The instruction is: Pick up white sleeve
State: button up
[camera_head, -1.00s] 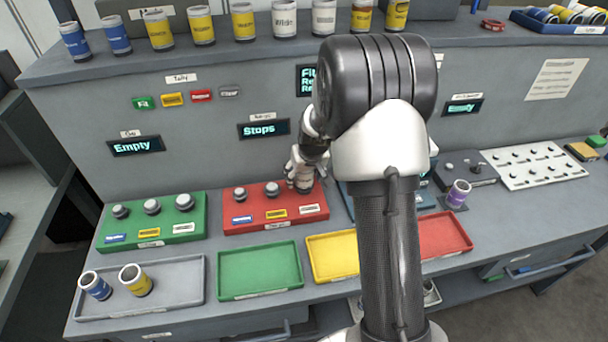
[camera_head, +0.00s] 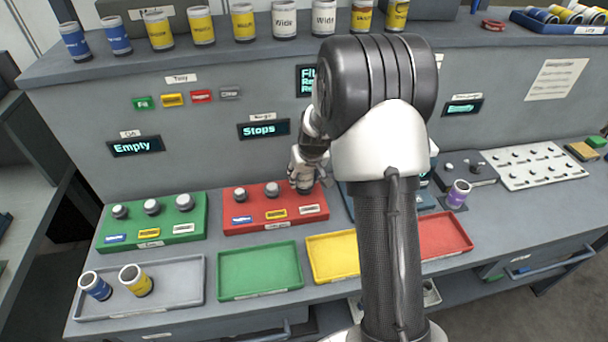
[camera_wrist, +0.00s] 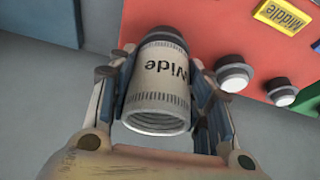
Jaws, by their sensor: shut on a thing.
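A white sleeve marked "Wide" (camera_wrist: 158,88) is between the fingers of my gripper (camera_wrist: 163,100) in the wrist view. The fingers are shut on its sides, one on each. Its open end faces the camera and its far end, with a dark band, points to the red board. In the head view my gripper (camera_head: 305,180) is over the right end of the red board (camera_head: 232,224), where the third peg is hidden. I cannot tell whether the sleeve is around that peg or above it. Two more white sleeves (camera_head: 284,20) (camera_head: 323,18) stand on the top shelf.
The green board (camera_head: 140,214) with three pegs lies left of the red one. A grey tray (camera_head: 180,290) holds a blue and a yellow sleeve. Green (camera_head: 258,270) and yellow (camera_head: 330,255) trays in front look empty. A purple sleeve (camera_head: 458,194) stands at right.

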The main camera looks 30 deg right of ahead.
notch_tip(320, 180, up, 20)
jog(key=p, duration=0.5)
jog(key=shift+p, duration=0.35)
jog(key=shift+r, duration=0.1)
jog(key=shift+r+p, duration=1.8)
jog(key=shift+r, duration=0.4)
